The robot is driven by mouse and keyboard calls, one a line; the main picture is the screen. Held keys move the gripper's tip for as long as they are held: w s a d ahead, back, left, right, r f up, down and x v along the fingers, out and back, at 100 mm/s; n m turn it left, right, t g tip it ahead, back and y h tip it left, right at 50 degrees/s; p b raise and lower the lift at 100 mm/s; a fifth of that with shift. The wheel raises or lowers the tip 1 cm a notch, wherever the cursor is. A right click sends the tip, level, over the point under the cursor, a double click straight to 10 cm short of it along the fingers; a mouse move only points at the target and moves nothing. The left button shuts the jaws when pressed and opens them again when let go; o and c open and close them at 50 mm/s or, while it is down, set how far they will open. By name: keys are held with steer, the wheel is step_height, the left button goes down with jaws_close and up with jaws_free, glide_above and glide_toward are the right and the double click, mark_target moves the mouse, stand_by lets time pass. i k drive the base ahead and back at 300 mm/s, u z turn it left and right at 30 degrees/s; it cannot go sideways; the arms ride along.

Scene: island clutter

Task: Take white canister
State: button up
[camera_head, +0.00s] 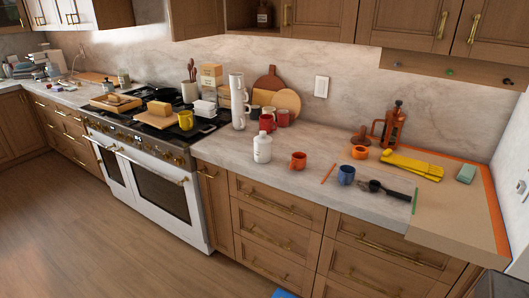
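A white canister (262,149) with a narrower top stands upright near the front edge of the marble counter, right of the stove. Nothing touches it that I can make out. A tall stack of white mugs (238,105) stands behind it to the left. Red mugs (267,123) stand behind it. My gripper is not in this view.
An orange mug (298,160), a blue mug (346,175) and a black-handled utensil (388,190) lie to the right along the counter (225,152). A French press (393,125) stands farther back. The stove (150,130) is crowded. The wooden floor (90,230) in front is clear.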

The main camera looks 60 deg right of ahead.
mark_target(262, 153)
steer(key=u, duration=0.05)
steer(key=i, duration=1)
steer(key=z, duration=0.05)
